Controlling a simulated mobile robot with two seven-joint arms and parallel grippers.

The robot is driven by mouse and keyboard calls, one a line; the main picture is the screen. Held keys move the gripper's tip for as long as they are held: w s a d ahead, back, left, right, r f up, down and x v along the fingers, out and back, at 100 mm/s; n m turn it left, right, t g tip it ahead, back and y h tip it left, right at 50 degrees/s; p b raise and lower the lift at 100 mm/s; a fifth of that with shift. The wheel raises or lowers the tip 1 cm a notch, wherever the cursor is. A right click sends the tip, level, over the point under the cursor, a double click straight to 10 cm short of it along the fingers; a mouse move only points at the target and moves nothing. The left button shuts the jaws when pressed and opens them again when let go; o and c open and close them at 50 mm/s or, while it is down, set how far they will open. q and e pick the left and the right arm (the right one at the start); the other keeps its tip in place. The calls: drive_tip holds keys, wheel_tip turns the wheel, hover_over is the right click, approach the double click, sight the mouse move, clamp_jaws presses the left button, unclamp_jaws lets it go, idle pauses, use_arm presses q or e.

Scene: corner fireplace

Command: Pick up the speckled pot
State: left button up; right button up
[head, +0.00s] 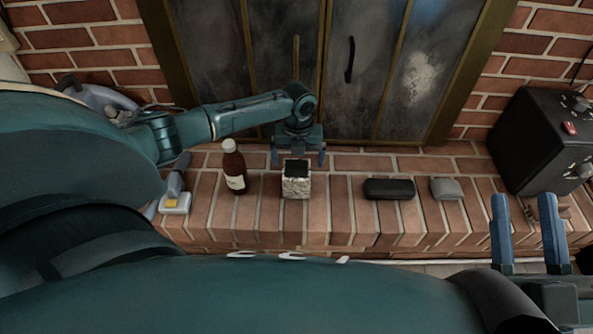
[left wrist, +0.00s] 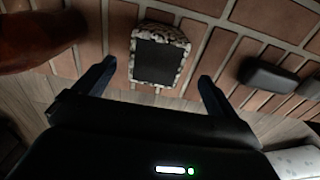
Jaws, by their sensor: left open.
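The speckled pot (head: 296,187) is a small square pot with a mottled light side and a dark top, standing on the brick hearth. My left gripper (head: 298,160) is open just behind and above it, with its fingers spread wider than the pot. In the left wrist view the pot (left wrist: 160,55) lies ahead of the fingertips, roughly centred between the two open fingers (left wrist: 157,75), and no contact shows. My right gripper (head: 527,215) is at the lower right, with its two fingers apart and nothing between them.
A brown bottle (head: 235,168) stands left of the pot on the hearth (head: 335,225). A dark case (head: 389,188) and a grey object (head: 446,188) lie to the right. A black box with knobs (head: 540,140) is at far right. Glass doors (head: 290,60) rise behind.

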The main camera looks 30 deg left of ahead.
use_arm(q)
drive_tip(key=f+b, duration=0.1)
drive_tip(key=f, duration=0.1)
drive_tip(key=f+b, duration=0.2)
drive_tip(key=shift+s+a+f, duration=0.15)
drive_tip(key=shift+s+f, duration=0.05)
drive_tip(key=shift+f, duration=0.4)
drive_tip(key=shift+r, duration=0.1)
drive_tip(key=c, duration=1.3)
use_arm(e)
drive_tip(key=r+n+y, duration=0.4)
drive_tip(key=shift+s+d+r+n+t+y, duration=0.1)
drive_tip(key=shift+d+r+n+t+y, duration=0.1)
drive_tip(key=shift+n+t+y, duration=0.1)
use_arm(q)
drive_tip(key=shift+r, duration=0.1)
